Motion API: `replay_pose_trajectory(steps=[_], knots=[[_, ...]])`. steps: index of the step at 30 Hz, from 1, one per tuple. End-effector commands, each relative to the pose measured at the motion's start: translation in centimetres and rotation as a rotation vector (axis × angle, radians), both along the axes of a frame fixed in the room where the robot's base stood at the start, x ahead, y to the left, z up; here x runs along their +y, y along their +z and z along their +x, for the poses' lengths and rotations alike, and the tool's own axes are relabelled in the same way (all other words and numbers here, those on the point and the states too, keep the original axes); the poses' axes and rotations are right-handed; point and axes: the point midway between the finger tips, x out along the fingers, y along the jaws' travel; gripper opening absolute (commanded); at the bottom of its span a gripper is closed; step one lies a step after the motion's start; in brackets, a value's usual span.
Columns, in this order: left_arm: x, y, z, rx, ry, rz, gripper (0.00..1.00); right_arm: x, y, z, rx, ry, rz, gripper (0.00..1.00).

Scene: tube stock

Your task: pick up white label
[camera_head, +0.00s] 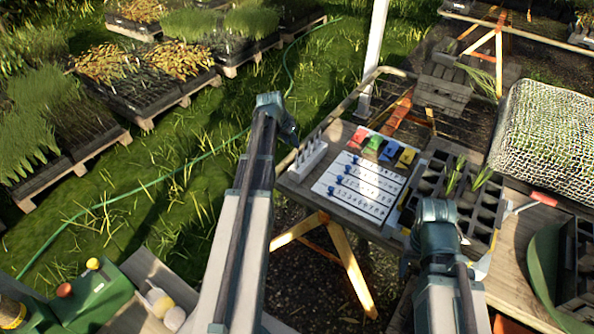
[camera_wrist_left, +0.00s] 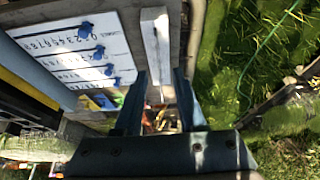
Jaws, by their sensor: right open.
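Several thin white labels (camera_head: 320,144) stand upright in a white holder (camera_head: 306,165) at the left edge of the work table. The white holder also shows in the left wrist view (camera_wrist_left: 155,40), beyond and between my left fingertips, seen from above. In the head view my left gripper (camera_head: 283,118) is at the end of the raised arm, left of the holder. My right gripper (camera_head: 430,240) is low over the table front by the dark tray; its fingers are mostly hidden by the arm.
A white numbered board (camera_head: 359,187) with blue markers lies right of the holder. Red, green, blue and yellow pieces (camera_head: 388,151) sit behind it. A dark cell tray (camera_head: 487,205) with seedlings stands to the right. Grass lies left of the table edge.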

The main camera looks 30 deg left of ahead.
Motion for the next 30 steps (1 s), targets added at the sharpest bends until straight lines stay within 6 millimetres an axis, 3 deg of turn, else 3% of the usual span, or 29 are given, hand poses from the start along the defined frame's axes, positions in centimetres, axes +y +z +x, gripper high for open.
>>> replay_pose_trajectory(steps=[1,6,17,30], knots=[[0.0,-1.5,0.5,0.0,-0.001,0.0,0.39,0.0,-1.5,0.0,0.0,0.0,0.0,0.5],[-0.1,-3.4,1.4,0.0,-0.001,0.0,0.39,0.0,-3.4,0.0,0.0,0.0,0.0,0.5],[-0.2,-4.0,1.6,0.0,-0.001,0.0,0.39,0.0,-4.0,0.0,0.0,0.0,0.0,0.5],[-0.4,-8.6,3.1,0.0,0.0,0.0,0.39,0.0,-8.6,0.0,0.0,0.0,0.0,0.5]])
